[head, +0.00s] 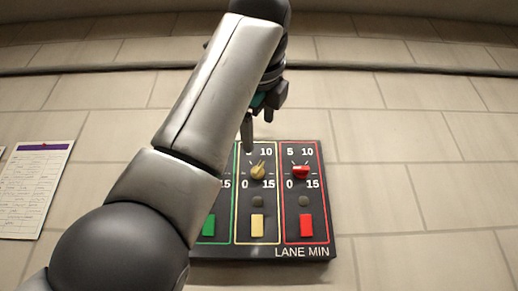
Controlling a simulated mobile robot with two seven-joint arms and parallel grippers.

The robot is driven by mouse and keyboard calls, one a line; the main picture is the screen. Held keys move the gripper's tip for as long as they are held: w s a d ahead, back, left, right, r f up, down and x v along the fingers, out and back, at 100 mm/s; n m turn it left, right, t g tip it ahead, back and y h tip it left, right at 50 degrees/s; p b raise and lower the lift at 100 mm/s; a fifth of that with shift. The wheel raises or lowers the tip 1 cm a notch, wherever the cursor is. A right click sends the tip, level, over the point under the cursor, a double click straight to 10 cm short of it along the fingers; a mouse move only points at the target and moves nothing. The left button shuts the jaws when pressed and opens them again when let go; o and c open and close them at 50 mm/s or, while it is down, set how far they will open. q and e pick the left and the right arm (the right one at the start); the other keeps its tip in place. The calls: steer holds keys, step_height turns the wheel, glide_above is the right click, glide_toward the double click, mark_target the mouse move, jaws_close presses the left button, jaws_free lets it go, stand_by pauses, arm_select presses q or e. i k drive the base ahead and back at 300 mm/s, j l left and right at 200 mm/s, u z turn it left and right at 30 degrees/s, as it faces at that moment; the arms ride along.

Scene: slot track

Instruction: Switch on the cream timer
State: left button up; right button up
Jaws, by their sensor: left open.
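A dark timer panel (288,252) marked "LANE MIN" is on the tiled wall. Its middle column, outlined in cream, is the cream timer: a cream knob (258,171) on a 0, 5, 10, 15 dial, a dark round spot (257,201) below it, and a cream rectangular button (257,225) at the bottom. The knob's pointer is tilted toward the upper right. My left gripper (248,130) is open, above the knob near the panel's top edge, and covers part of the "5". I cannot tell how far it stands from the panel. My right gripper is not in view.
To the right is a red timer with a red knob (301,171) and red button (306,226). To the left is a green timer with a green button (209,226), its knob hidden by my arm. A paper sheet (35,190) hangs at left.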

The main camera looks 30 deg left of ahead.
mark_target(257, 220)
steer(key=k+l, duration=0.5)
steer(key=k, duration=0.2)
steer(key=k+l, duration=0.5)
steer(key=k, duration=0.15)
